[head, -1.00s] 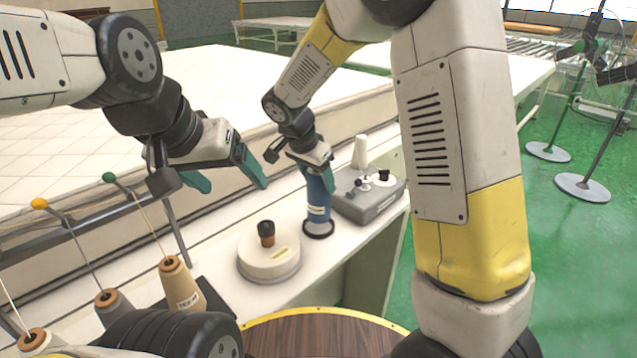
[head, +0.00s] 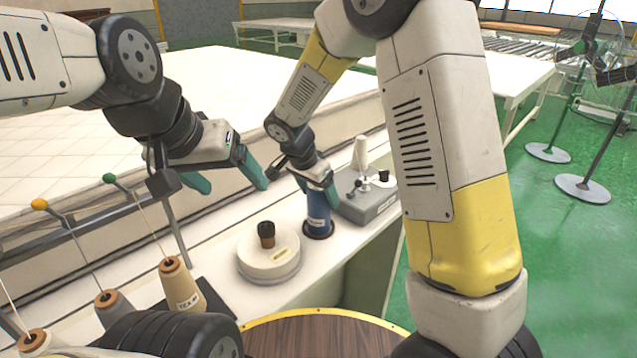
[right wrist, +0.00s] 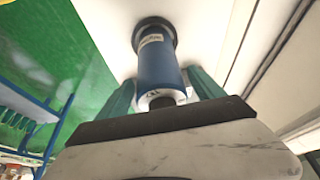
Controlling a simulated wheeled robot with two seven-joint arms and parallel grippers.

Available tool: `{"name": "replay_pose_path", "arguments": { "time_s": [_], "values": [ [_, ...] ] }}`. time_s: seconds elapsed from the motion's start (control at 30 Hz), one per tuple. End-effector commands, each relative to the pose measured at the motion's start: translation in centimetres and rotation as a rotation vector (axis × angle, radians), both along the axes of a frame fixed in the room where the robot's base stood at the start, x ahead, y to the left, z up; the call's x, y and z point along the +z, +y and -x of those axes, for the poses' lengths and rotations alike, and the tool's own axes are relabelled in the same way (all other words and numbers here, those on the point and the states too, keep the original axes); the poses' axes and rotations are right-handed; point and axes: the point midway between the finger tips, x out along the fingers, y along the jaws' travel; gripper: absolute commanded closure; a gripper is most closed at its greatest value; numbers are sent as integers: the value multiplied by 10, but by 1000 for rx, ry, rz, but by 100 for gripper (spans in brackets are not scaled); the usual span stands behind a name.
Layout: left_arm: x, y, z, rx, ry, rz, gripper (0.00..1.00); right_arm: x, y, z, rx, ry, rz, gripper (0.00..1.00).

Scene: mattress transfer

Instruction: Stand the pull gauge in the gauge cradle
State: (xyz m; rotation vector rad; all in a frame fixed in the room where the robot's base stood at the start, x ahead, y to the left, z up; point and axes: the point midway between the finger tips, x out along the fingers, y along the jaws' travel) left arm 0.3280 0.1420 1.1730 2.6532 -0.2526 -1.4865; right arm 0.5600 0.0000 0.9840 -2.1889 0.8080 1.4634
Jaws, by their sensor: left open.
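The pull gauge, a blue cylinder with a pale label (head: 317,208), stands upright at the middle of the white bench. Its lower end is inside the dark round ring of the gauge cradle (head: 318,236). Whether it rests on the cradle's floor is hidden. My right gripper (head: 322,190) is at the gauge's top, fingers on both sides. My left gripper (head: 232,182) is open and empty, above the bench.
A round cream block with a dark knob (head: 270,268) stands left of the cradle. A grey device (head: 368,210) with a white cone is close on the right. Thread cones (head: 180,285) stand at the front left. A round wooden top (head: 320,338) is nearest me.

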Motion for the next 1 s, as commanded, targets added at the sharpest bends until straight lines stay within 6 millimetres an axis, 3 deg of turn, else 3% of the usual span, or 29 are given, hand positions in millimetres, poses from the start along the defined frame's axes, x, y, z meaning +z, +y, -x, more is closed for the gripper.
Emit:
{"name": "replay_pose_path", "arguments": {
  "time_s": [0.23,0.7,0.87,1.0],
  "values": [
    [0,0,0,0,0,0,19,11,3,2,0,-4,-3,23],
    [0,0,0,0,0,0,19,96,26,29,2,-4,-3,23],
    [0,0,0,0,0,0,19,110,29,34,1,-1,-1,23],
    [0,0,0,0,0,0,19,121,18,40,20,11,-15,23]
  ]
}}
